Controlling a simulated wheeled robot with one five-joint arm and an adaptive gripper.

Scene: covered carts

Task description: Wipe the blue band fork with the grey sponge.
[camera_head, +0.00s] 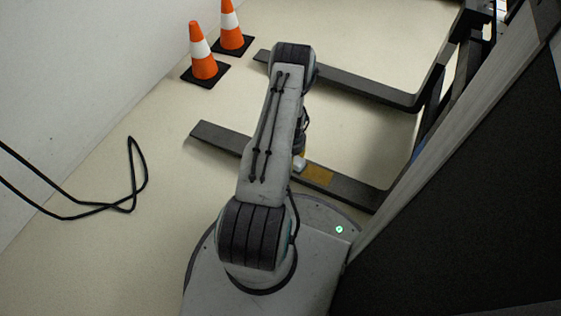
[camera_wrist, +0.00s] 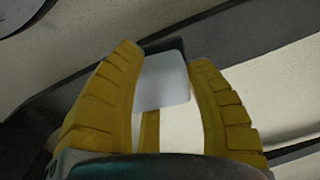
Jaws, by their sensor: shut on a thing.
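My gripper (camera_wrist: 164,62) has yellow ribbed fingers shut on the grey sponge (camera_wrist: 165,85), a pale grey block. In the head view my arm hides most of the gripper; a pale block that looks like the sponge (camera_head: 299,164) shows beside the near fork. Two long dark forks lie low over the floor: the near fork (camera_head: 222,137) and the far fork (camera_head: 375,91). A small blue bit (camera_head: 419,139) shows by the frame. I see no clear blue band on either fork. Contact cannot be told.
Two orange and white cones, the nearer one (camera_head: 203,58) and the farther one (camera_head: 231,30), stand by the wall at the back. A black cable (camera_head: 133,175) lies on the floor at left. A large dark panel (camera_head: 470,210) blocks the right side. Floor between forks is clear.

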